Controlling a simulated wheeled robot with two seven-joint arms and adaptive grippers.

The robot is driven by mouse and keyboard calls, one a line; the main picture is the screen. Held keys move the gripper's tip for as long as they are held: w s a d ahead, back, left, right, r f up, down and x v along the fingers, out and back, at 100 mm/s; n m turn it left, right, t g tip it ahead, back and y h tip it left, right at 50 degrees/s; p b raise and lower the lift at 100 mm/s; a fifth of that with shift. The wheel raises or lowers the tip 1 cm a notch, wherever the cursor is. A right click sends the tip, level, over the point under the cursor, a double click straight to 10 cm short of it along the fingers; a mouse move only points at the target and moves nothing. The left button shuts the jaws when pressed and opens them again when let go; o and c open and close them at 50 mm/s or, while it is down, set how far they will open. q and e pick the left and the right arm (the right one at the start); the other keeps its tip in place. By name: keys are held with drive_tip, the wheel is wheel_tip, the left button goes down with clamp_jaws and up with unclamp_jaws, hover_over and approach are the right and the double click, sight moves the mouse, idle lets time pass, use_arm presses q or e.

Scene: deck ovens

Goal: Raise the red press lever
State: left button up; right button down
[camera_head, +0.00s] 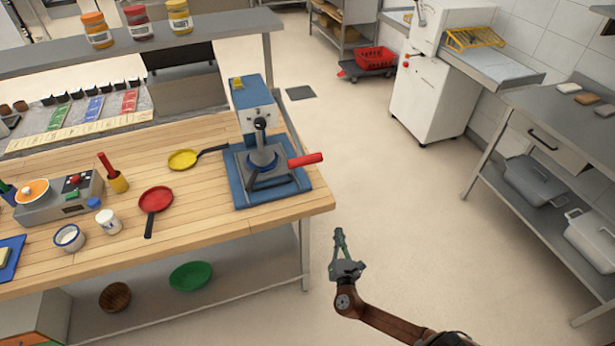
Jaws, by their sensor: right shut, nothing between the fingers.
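The press (262,165) stands on a blue base at the right end of the wooden counter. Its red lever (306,160) sticks out to the right, a little past the counter's side edge, and is close to level. My right gripper (339,236) is over the open floor, right of the counter's front corner and nearer to me than the lever. It is apart from the lever, shut and empty, with its fingers pointing away from me. My left gripper is not in view.
A shelf with jars (138,22) runs behind. A steel table (560,125) stands at right. The floor (400,210) between is clear.

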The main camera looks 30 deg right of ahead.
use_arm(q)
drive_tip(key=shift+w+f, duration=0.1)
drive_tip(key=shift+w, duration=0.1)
use_arm(e)
drive_tip(key=s+a+r+n+t+y, duration=0.1)
drive_tip(key=a+r+n+t, duration=0.2)
drive_tip(key=a+r, duration=0.3)
drive_tip(key=s+a+r+n+t+y, duration=0.1)
drive_tip(key=a+r+n+t, duration=0.3)
drive_tip(key=r, duration=1.1)
drive_tip(key=shift+a+n+t+y, duration=0.3)
drive_tip(key=shift+a+t+y, duration=0.5)
drive_tip(key=shift+a, duration=0.05)
use_arm(q)
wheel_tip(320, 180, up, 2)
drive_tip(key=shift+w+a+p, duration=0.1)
drive_tip(key=shift+p, duration=0.85)
use_arm(e)
drive_tip(key=s+r+x, duration=0.1)
drive_tip(key=r+x, duration=0.1)
drive_tip(key=x, duration=1)
drive_tip(key=shift+r, duration=0.35)
